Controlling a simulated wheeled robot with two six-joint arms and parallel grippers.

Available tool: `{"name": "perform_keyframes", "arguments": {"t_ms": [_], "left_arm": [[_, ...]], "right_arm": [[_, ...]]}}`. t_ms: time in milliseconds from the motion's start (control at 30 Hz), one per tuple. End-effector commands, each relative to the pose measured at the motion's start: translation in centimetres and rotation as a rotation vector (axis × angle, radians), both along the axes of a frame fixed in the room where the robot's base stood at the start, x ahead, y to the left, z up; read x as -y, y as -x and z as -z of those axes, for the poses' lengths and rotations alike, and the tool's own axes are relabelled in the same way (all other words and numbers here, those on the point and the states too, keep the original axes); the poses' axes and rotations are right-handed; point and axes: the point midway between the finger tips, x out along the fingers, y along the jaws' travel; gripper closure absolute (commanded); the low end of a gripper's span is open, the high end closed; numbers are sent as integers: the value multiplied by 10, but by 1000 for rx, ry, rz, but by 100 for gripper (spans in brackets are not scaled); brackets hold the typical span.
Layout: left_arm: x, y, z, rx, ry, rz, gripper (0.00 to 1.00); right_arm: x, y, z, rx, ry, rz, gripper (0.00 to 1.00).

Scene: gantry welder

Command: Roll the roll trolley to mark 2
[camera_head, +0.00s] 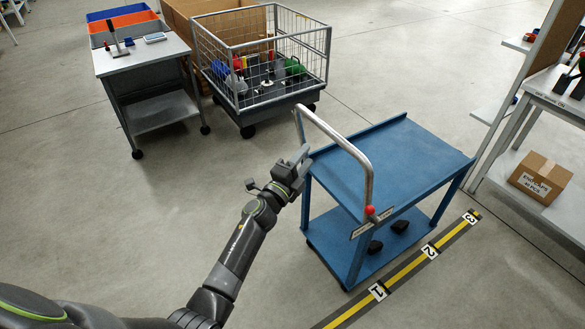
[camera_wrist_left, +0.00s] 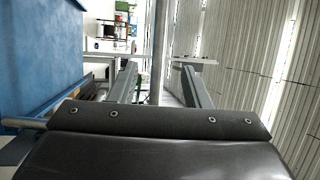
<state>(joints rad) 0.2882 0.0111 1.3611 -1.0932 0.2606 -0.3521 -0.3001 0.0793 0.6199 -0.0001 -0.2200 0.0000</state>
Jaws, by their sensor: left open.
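The blue roll trolley (camera_head: 390,165) has two decks and a bent metal handle (camera_head: 345,140) with a red knob (camera_head: 370,211) on its right post. It stands beside a yellow-and-black floor strip; mark 2 (camera_head: 429,251) is by its right side, between mark 1 (camera_head: 377,291) and mark 3 (camera_head: 470,218). My left gripper (camera_head: 302,156) is open at the left part of the handle. In the left wrist view, a grey bar (camera_wrist_left: 158,40) stands between my open fingers (camera_wrist_left: 159,72); contact cannot be told. The blue deck (camera_wrist_left: 40,50) shows at left. My right gripper is out of view.
A wire cage cart (camera_head: 262,65) with coloured items and a grey wheeled table (camera_head: 145,58) stand at the back left. A shelf rack with a cardboard box (camera_head: 540,178) is at the right. The floor left of the trolley is clear.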

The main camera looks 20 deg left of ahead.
Motion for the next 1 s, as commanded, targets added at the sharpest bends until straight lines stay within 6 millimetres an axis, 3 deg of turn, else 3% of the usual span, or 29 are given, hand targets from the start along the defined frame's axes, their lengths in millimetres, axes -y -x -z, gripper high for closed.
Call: {"name": "perform_keyframes", "arguments": {"t_ms": [100, 333, 900, 1000], "left_arm": [[-7, 21, 3, -1, 0, -1, 57], [-15, 45, 8, 1, 0, 0, 57], [-16, 49, 10, 0, 0, 0, 57], [-18, 50, 18, -21, 14, -6, 57]], "right_arm": [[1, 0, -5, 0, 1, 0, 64], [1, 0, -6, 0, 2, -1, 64], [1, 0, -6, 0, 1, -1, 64], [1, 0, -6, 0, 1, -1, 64]]}}
